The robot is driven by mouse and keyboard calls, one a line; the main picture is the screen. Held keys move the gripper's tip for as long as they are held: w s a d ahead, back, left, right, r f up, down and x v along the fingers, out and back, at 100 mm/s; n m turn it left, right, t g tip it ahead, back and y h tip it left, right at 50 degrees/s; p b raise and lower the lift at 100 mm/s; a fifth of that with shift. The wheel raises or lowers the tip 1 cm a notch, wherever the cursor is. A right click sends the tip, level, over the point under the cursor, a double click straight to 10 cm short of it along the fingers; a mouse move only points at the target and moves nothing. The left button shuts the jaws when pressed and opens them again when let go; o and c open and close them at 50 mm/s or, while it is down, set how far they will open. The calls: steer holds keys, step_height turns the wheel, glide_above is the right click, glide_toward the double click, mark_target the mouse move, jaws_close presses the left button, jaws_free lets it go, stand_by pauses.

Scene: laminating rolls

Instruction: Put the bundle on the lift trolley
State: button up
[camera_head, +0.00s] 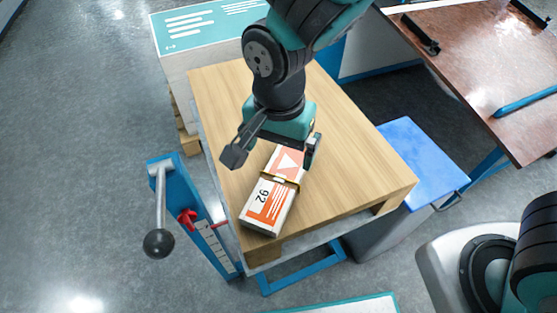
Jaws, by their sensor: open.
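The bundle (272,197) is a white and orange box marked 92, with a yellowish strap around its middle. It appears to lie flat, set at a slant, on the front part of a wooden top (350,150). This top sits on a blue frame with a blue post and ball-ended lever (158,243) at its left; it looks like the lift trolley. My gripper (272,157) is over the far end of the bundle, fingers spread, one on each side. The left finger stands well clear; whether the right finger touches the box, I cannot tell.
A large box with a teal label (205,24) stands behind the wooden top. A blue-lidded bin (412,160) is at its right, and a brown table (480,75) at far right. A teal-edged panel (345,306) shows at the bottom. Grey floor is clear at left.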

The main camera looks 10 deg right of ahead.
steer(key=s+d+r+n+y, duration=0.4)
steer(key=s+d+r+n, duration=0.5)
steer(key=r+n, duration=0.4)
steer(key=shift+d, duration=0.65)
